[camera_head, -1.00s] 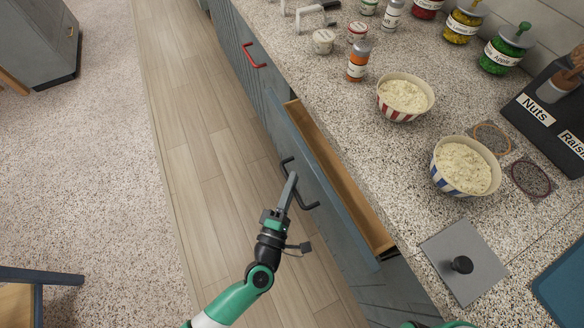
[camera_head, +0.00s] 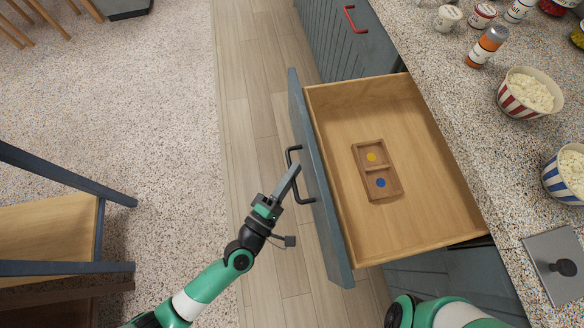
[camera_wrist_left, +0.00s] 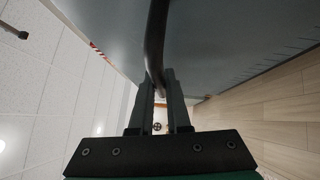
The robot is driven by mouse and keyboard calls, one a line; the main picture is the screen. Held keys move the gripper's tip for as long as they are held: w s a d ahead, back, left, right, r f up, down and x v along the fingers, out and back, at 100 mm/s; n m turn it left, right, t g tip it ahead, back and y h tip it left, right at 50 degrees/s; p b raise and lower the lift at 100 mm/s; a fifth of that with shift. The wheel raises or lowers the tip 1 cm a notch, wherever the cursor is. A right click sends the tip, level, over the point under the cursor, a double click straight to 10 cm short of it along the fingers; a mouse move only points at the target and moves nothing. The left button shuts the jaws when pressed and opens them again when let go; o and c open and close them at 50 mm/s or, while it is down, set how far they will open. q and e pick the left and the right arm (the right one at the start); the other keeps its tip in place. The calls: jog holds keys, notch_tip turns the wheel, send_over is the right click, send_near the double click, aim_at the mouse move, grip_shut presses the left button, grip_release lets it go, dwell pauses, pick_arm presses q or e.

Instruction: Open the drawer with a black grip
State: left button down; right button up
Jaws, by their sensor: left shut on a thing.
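The drawer (camera_head: 410,228) with a black grip stands pulled well out from the counter in the head view. Its blue front panel (camera_head: 322,185) carries the black grip (camera_head: 290,158). My left gripper (camera_head: 294,170) is at the grip and shut on it. In the left wrist view the dark grip (camera_wrist_left: 155,45) runs down between the two fingers (camera_wrist_left: 159,95). Inside the drawer lies a small wooden tray (camera_head: 376,169) with a yellow disc and a blue disc. My right arm shows at the bottom right, but its gripper is out of view.
A drawer with a red grip (camera_head: 350,18) is shut further back. The speckled counter (camera_head: 460,85) on the right bears popcorn bowls (camera_head: 530,92), jars and a grey lidded plate (camera_head: 562,262). A chair (camera_head: 60,225) stands at the left. The wooden floor before the drawer is clear.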

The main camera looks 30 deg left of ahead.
pick_arm(q)
jog(key=shift+s+a, duration=0.25)
jog(key=shift+a, duration=0.05)
pick_arm(e)
jog(key=shift+s+a, duration=0.25)
jog(key=shift+a, duration=0.05)
pick_arm(q)
jog(key=c, duration=0.9)
grip_release()
jog(key=s+f, duration=0.1)
jog(key=s, duration=1)
jog(key=shift+s+a+f, duration=0.25)
jog(key=shift+a+f, duration=0.05)
jog(key=shift+a, duration=0.1)
pick_arm(e)
jog(key=shift+r, duration=0.1)
